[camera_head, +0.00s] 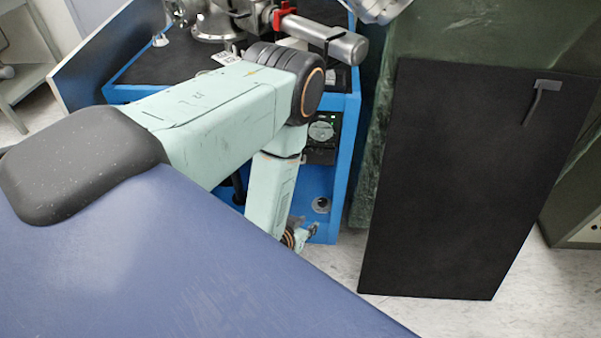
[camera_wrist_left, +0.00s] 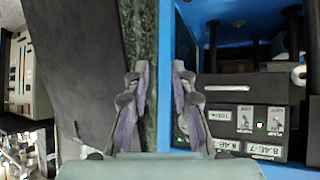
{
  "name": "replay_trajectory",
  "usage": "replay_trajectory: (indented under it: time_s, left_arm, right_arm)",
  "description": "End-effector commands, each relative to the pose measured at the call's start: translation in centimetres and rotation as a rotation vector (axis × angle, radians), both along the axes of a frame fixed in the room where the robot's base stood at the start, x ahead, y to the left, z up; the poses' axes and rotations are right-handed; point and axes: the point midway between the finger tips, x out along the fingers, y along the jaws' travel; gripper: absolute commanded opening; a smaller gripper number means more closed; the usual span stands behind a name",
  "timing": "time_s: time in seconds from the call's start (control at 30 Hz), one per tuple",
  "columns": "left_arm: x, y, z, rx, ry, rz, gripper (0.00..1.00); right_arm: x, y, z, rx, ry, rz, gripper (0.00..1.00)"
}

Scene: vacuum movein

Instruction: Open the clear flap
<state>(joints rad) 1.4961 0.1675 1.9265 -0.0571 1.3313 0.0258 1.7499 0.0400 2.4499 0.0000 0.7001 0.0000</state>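I cannot clearly make out a clear flap in either view. A control panel (camera_head: 322,140) with a green light is set in the front of the blue-framed cart. In the left wrist view the panel (camera_wrist_left: 235,146) shows switches, labels and lit displays at lower right. My left gripper (camera_wrist_left: 160,85) is open, with a gap between its purple-padded fingers and nothing between them. In the head view, my left gripper (camera_head: 312,232) is small and partly hidden, low by the cart's front.
The blue-framed cart (camera_head: 347,120) carries metal vacuum parts and a red handle (camera_head: 281,15). A black board (camera_head: 450,180) leans against a green wrapped object (camera_head: 480,35) to the right. Pale floor (camera_head: 425,315) is clear in front. Shelves (camera_head: 25,60) stand at far left.

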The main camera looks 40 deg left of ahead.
Motion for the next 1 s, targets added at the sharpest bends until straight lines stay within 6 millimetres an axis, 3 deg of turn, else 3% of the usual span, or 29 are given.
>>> replay_trajectory:
  time_s: [0.2,0.4,1.0]
  left_arm:
    - [-2.9,-1.3,-0.5,-0.017,0.136,-0.015,0.25]
    - [-4.4,-1.9,-0.7,-0.025,0.201,-0.022,0.25]
    - [-4.6,-2.0,-0.8,-0.025,0.212,-0.023,0.25]
  right_arm:
    - [0.0,0.0,-0.1,0.0,0.0,0.0,0.4]
    - [0.0,0.0,-0.1,0.0,0.0,0.0,0.4]
    - [0.0,0.0,-0.1,0.0,0.0,0.0,0.4]
